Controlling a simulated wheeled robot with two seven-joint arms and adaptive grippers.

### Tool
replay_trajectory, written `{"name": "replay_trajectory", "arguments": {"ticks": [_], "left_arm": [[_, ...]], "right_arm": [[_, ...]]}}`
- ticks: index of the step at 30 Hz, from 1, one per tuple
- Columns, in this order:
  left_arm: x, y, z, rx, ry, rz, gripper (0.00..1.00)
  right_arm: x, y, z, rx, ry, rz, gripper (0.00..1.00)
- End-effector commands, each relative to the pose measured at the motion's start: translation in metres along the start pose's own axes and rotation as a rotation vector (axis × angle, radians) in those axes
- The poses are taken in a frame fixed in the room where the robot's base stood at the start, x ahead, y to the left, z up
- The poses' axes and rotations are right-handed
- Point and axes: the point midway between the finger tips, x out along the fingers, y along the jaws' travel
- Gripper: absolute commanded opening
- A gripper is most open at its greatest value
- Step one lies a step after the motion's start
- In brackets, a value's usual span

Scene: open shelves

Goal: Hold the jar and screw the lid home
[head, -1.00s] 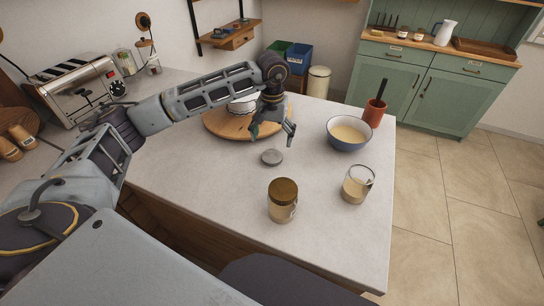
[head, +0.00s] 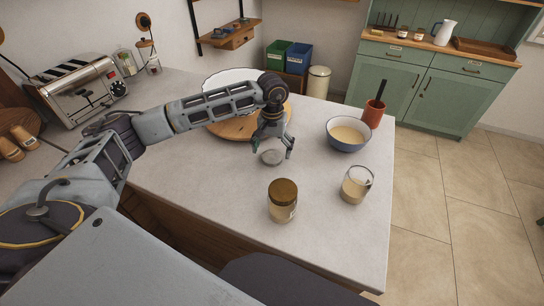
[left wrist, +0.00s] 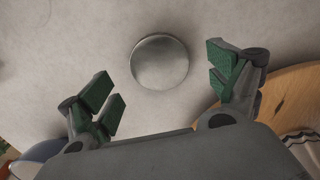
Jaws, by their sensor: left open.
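A glass jar (head: 283,206) with pale contents and a brown top stands upright near the counter's front edge; I cannot tell whether the brown top is a cover. A round grey lid (head: 271,157) lies flat on the counter behind the jar. My left gripper (head: 273,148) is open just above the lid, pointing down. In the left wrist view, the lid (left wrist: 159,61) shows between and a little beyond the spread green-padded fingers of the left gripper (left wrist: 162,82), with nothing held. My right gripper is not in view.
A glass (head: 356,186) with tan contents stands right of the jar. A blue bowl (head: 348,136) and a terracotta pot (head: 373,114) stand farther back. A wooden board (head: 232,127) with a white dish (head: 229,77) is behind the arm. The counter around the jar is clear.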

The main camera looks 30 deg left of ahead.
Motion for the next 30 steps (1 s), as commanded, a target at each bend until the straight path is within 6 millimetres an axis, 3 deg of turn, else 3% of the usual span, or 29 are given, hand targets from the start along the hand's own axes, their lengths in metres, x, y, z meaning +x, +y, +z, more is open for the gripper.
{"name": "replay_trajectory", "arguments": {"ticks": [7,22,30], "left_arm": [[0.021,0.0,0.0,0.001,0.0,0.001,0.9],[0.023,0.0,0.0,0.001,0.001,0.001,0.9],[0.023,0.0,0.0,0.001,0.001,0.001,0.61]], "right_arm": [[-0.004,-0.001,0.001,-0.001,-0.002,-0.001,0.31],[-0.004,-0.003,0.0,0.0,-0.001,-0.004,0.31],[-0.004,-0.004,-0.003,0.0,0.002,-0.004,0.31]]}}
